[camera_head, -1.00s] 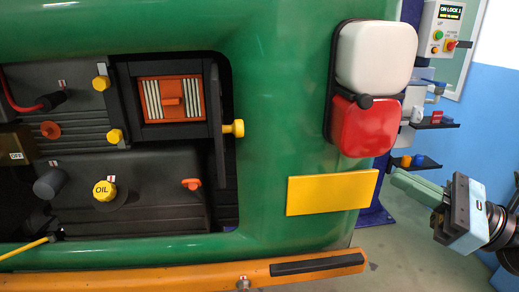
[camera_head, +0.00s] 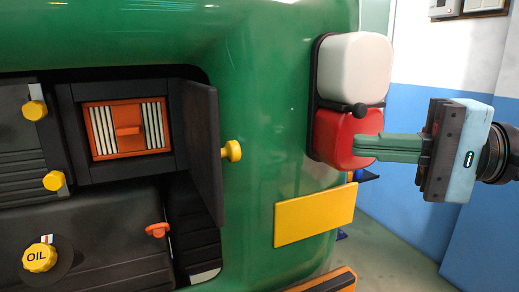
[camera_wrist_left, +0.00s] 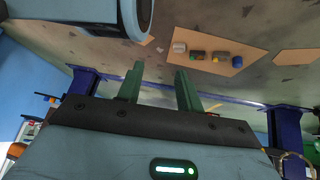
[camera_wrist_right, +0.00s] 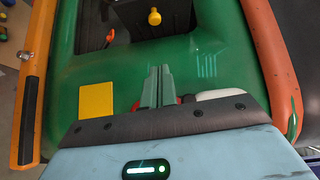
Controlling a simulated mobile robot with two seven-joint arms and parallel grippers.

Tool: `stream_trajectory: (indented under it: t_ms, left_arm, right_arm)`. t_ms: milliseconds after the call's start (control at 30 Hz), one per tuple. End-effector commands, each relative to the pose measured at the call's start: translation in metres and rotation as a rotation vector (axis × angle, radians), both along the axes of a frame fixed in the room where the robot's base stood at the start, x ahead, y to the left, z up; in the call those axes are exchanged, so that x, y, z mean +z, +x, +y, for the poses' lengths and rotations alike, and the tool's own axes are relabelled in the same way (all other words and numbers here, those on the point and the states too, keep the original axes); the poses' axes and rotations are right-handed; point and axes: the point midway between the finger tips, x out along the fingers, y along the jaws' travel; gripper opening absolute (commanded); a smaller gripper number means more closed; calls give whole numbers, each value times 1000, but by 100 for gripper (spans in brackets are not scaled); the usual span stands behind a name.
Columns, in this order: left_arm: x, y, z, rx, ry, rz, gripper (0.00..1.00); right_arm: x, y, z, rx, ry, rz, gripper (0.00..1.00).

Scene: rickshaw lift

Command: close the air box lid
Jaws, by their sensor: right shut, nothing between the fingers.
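The air box (camera_head: 66,120) is a dark frame around an orange filter (camera_head: 127,129) with white pleats, set in the green vehicle's open bay. Its dark lid (camera_head: 203,150) stands swung open at the box's right side. The lid's yellow knob (camera_head: 231,151) faces right; a yellow knob (camera_wrist_right: 154,17) shows at the top of the right wrist view. My right gripper (camera_head: 356,147) is shut and empty, right of the knob and in front of the red lamp in the picture. My left gripper (camera_wrist_left: 160,80) is open and empty in the left wrist view, away from the air box.
White (camera_head: 355,68) and red (camera_head: 334,138) lamps protrude from the green body, with a yellow plate (camera_head: 314,215) below. An orange bumper (camera_head: 345,280) runs along the bottom. A yellow oil cap (camera_head: 39,256) sits lower left. Open floor and a blue wall lie right.

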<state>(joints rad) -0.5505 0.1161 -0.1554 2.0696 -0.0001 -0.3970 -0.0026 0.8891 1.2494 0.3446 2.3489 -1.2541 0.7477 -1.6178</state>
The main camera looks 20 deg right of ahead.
Motion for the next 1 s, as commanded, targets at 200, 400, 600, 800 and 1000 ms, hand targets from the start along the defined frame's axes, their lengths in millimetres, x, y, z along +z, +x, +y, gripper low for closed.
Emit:
stream_trajectory:
  t_ms: [200,400,600,800,1000]
  left_arm:
    - [4,0,-1,3,-2,0,36]
    - [12,0,-1,3,-1,-4,36]
    - [21,-2,-1,3,-1,-3,36]
    - [33,-2,-1,5,-2,-7,36]
    - [44,2,-1,6,-1,-20,36]
  right_arm:
    - [1,4,5,2,3,3,0]
    - [3,12,16,2,5,1,0]
    - [2,21,27,1,8,2,0]
    - [2,30,40,4,5,0,0]
    - [2,44,58,5,9,-1,0]
